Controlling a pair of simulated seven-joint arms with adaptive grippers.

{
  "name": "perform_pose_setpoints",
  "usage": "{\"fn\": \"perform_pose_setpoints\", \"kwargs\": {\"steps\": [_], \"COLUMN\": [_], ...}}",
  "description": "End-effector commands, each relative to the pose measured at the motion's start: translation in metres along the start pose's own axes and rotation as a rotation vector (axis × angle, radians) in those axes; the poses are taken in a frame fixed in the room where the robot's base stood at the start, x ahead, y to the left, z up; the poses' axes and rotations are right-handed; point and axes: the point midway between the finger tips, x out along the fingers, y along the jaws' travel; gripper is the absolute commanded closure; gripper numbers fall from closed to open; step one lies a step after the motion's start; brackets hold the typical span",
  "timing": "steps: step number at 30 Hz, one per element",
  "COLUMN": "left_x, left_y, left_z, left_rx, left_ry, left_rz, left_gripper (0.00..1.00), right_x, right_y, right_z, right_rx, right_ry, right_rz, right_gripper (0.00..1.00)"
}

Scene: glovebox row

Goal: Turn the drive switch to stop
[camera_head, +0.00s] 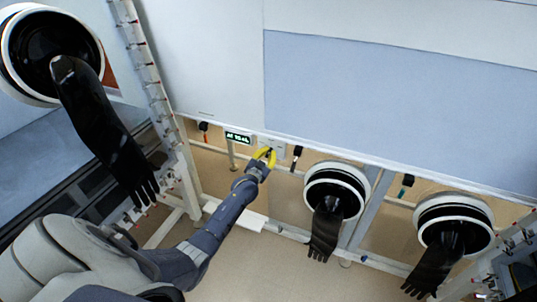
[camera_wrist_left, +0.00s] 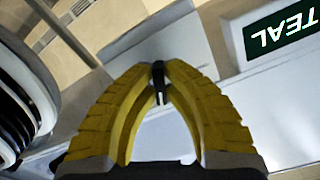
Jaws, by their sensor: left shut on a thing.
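My left gripper (camera_head: 265,156) has yellow fingers and reaches up to the light panel strip below the large pale blue panel. In the left wrist view the gripper (camera_wrist_left: 158,78) has its fingertips closed together on a small black switch lever (camera_wrist_left: 159,96). My right gripper is in neither view.
A dark sign with pale letters (camera_head: 238,138), partly reading "TEAL" in the left wrist view (camera_wrist_left: 282,27), sits beside the switch. Round glove ports with hanging black gloves (camera_head: 325,228) (camera_head: 440,255) (camera_head: 108,130) stand on both sides. Open floor lies below.

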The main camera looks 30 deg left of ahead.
Motion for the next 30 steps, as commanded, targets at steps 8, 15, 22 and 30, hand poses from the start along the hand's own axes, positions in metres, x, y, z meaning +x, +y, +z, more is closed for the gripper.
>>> {"fn": "perform_pose_setpoints", "kwargs": {"steps": [8,15,22,30], "left_x": [0.0001,0.0002,0.0002,0.0002], "left_y": [-0.0007,-0.0010,-0.0011,-0.0011], "left_z": [-0.0001,-0.0001,0.0000,-0.0001], "left_rx": [-0.191,-0.323,-0.392,-0.411], "left_ry": [0.000,0.000,0.000,0.000], "left_rz": [0.000,0.000,0.000,0.000], "left_gripper": [1.00,1.00,1.00,1.00], "right_x": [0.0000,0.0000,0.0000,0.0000], "right_y": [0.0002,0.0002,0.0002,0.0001], "right_z": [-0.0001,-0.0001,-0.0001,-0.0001], "right_rx": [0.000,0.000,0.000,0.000], "right_ry": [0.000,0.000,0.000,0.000], "right_rz": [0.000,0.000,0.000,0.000], "right_gripper": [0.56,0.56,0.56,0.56]}}
